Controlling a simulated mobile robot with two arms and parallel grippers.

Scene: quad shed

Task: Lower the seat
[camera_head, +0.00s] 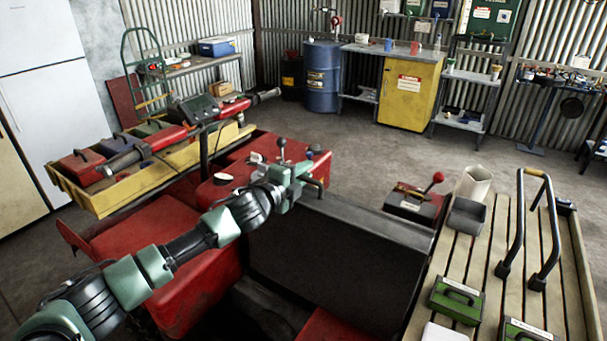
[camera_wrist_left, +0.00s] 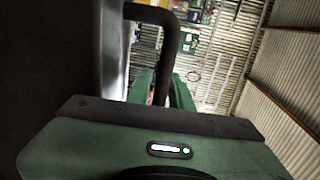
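The seat (camera_head: 330,265) shows in the head view as a large dark panel standing steeply tilted up on the red quad. A black bent grab bar (camera_head: 318,187) stands at the seat's top left edge. My left gripper (camera_head: 303,172) is at this bar. In the left wrist view the bar (camera_wrist_left: 168,40) bends down between the two green fingers (camera_wrist_left: 163,92) of my left gripper. I cannot tell whether the fingers press on the bar, since it covers their inner faces. My right gripper is not in view.
The red quad body (camera_head: 190,285) lies under my left arm. A yellow tray (camera_head: 75,195) with toolboxes is at the left. A slatted rack (camera_head: 495,260) with green boxes and a black bar stands close on the right. The floor (camera_head: 370,150) behind is clear.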

